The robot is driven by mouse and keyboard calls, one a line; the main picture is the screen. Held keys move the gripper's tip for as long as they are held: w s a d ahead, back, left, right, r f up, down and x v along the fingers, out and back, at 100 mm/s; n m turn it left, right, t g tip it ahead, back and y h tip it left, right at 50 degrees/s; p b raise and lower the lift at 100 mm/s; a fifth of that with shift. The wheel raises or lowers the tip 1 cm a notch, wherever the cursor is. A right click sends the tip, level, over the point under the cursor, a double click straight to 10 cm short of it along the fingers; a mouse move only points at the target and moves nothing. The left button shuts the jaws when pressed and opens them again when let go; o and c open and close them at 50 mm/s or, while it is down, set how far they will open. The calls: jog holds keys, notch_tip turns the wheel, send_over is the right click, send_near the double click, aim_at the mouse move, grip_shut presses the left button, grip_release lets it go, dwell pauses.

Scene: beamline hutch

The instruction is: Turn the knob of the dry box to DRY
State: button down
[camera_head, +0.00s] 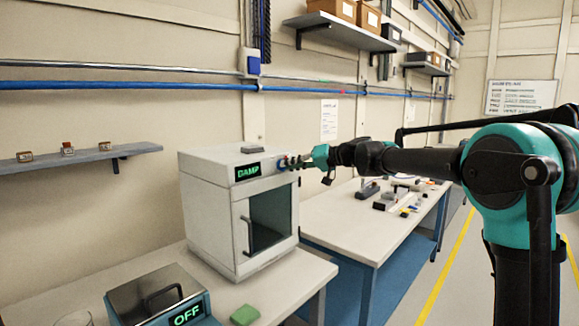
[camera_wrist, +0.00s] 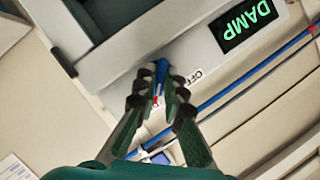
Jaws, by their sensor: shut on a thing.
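The dry box (camera_head: 212,205) is a white cabinet with a dark door window, on the bench at the left. Its display (camera_head: 248,171) reads DAMP in green, and the display also shows in the wrist view (camera_wrist: 248,22). My gripper (camera_head: 284,163) is at the upper right of the box's front. In the wrist view my gripper (camera_wrist: 157,88) is shut on the blue knob (camera_wrist: 162,70), with fingers on both sides of it. An OFF label (camera_wrist: 196,75) shows beside the knob. The fingers hide part of the knob and any other labels.
A device (camera_head: 160,295) with an OFF display and a green block (camera_head: 245,314) are in front of the box. A second bench (camera_head: 335,222) with small tools stands to the right. A wall shelf (camera_head: 80,160) holds small items. Open floor lies at the right.

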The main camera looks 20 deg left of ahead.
jog(key=c, duration=1.9)
grip_release()
jog(key=v, duration=1.2)
